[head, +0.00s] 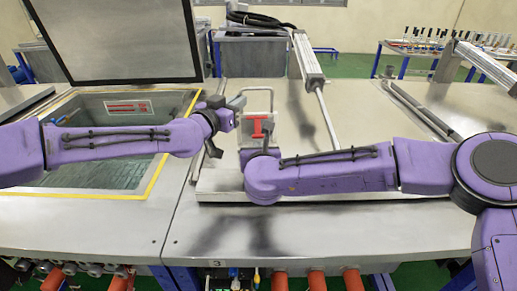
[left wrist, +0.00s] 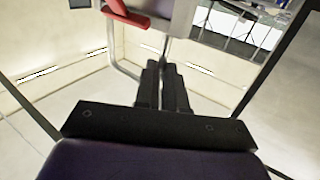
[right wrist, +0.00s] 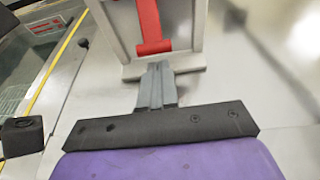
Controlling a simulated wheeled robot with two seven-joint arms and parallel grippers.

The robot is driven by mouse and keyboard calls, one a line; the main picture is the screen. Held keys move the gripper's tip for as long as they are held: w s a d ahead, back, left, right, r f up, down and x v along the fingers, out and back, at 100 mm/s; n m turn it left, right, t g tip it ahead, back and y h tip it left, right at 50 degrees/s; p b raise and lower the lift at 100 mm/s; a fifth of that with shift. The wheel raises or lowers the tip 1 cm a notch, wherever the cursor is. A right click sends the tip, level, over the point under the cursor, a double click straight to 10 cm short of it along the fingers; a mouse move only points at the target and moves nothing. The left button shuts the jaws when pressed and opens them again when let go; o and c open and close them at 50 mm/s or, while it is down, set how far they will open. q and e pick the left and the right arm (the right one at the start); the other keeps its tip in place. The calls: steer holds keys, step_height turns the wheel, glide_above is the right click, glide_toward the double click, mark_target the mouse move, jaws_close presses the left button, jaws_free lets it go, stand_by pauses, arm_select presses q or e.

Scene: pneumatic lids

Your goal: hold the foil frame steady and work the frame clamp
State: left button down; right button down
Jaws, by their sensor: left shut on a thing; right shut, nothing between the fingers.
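The foil frame (head: 259,101) stands upright on the steel bench, a pale panel with a thin bar around its top. The red frame clamp (head: 258,127) is on its near face; it also shows in the right wrist view (right wrist: 150,24) and left wrist view (left wrist: 127,14). My left gripper (head: 239,102) is shut on the frame's bar (left wrist: 163,46) at its upper left. My right gripper (right wrist: 157,70) is shut and empty, its tips just below the red clamp at the frame's foot. In the head view my right arm hides most of it. Whether the tips touch the frame is unclear.
A raised dark-edged lid (head: 120,38) stands over an open tank (head: 85,172) with a yellow rim at the left. A pneumatic cylinder (head: 308,58) and its rod slant behind the frame. A rack of small items (head: 425,40) stands at the back right.

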steer(key=shift+r, duration=0.1)
stand_by(0.4)
steer(key=shift+r, duration=0.85)
steer(key=v, duration=1.2)
steer(key=c, duration=1.8)
jaws_free()
